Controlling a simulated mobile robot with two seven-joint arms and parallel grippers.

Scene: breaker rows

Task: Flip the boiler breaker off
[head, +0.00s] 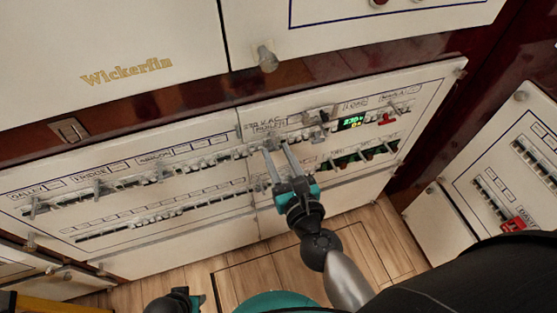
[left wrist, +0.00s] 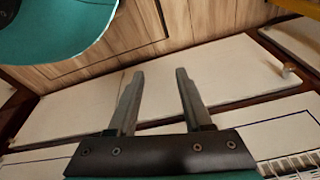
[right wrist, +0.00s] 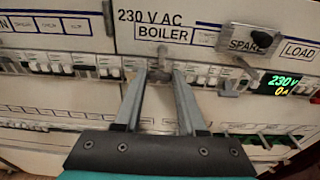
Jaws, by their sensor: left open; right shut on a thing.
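The breaker panel (head: 215,190) fills the middle of the head view. The "BOILER" label (right wrist: 163,33) is under "230 V AC" in the right wrist view. Below it is the grey boiler breaker handle (right wrist: 156,76), in the upper breaker row. My right gripper (head: 276,146) reaches up to this row; in the right wrist view its fingertips (right wrist: 162,73) are on either side of the handle, shut on it. The fingers partly hide the handle's contact points. My left gripper (left wrist: 160,73) is open and empty, over a pale cabinet front near the floor.
Other grey levers, such as the one under the fridge label (head: 98,190), stick out along the row. A green display (right wrist: 283,86) and a dark knob (right wrist: 262,39) are at right. A door knob (head: 267,59) protrudes above the panel. Wooden floor (head: 255,265) lies below.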

